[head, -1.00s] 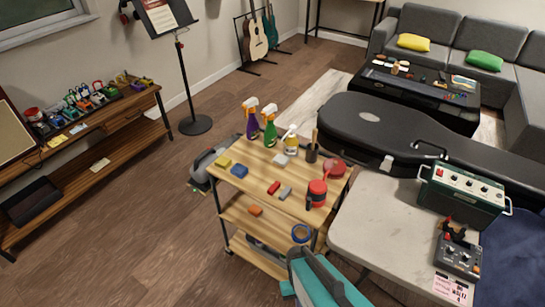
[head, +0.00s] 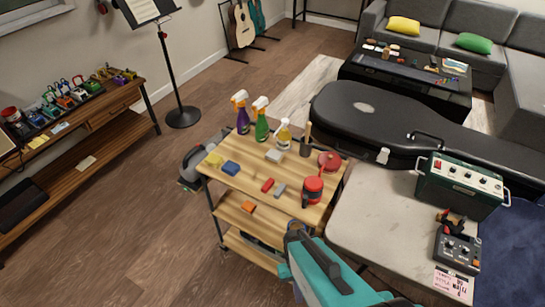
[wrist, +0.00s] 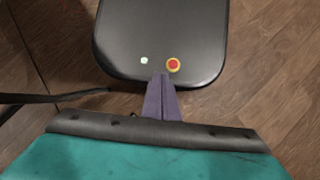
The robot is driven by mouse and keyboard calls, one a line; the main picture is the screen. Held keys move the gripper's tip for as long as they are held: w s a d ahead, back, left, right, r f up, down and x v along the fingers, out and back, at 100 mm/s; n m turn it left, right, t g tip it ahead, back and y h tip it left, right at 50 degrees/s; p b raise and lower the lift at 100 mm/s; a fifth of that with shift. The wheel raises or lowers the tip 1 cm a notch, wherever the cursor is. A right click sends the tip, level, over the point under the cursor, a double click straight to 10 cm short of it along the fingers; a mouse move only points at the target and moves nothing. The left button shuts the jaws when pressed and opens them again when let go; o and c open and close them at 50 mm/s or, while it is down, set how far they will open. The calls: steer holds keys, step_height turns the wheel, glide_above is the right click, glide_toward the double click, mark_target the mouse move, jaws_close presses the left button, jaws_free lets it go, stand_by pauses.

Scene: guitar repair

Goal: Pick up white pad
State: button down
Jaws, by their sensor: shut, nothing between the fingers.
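The white pad (head: 274,156) is a small pale block lying flat on the cart's wooden top, towards the back, just in front of the yellow spray bottle (head: 283,134). My gripper (head: 293,228) is low at the cart's front right edge in the head view, well apart from the pad. Its fingertips are hard to make out there. In the wrist view its purple fingers (wrist: 161,98) are shut together and empty. The pad does not show in the wrist view.
The cart top (head: 240,187) also holds a blue block (head: 231,168), yellow block (head: 214,159), red block (head: 267,185), grey block (head: 280,191), red jar (head: 313,190), dark cup (head: 306,147) and more spray bottles. A grey table (head: 370,220) stands close on the right.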

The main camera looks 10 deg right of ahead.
steer(key=c, duration=2.5)
jaws_free()
steer(key=o, duration=0.7)
steer(key=shift+o, duration=0.2)
steer(key=shift+a, duration=0.1)
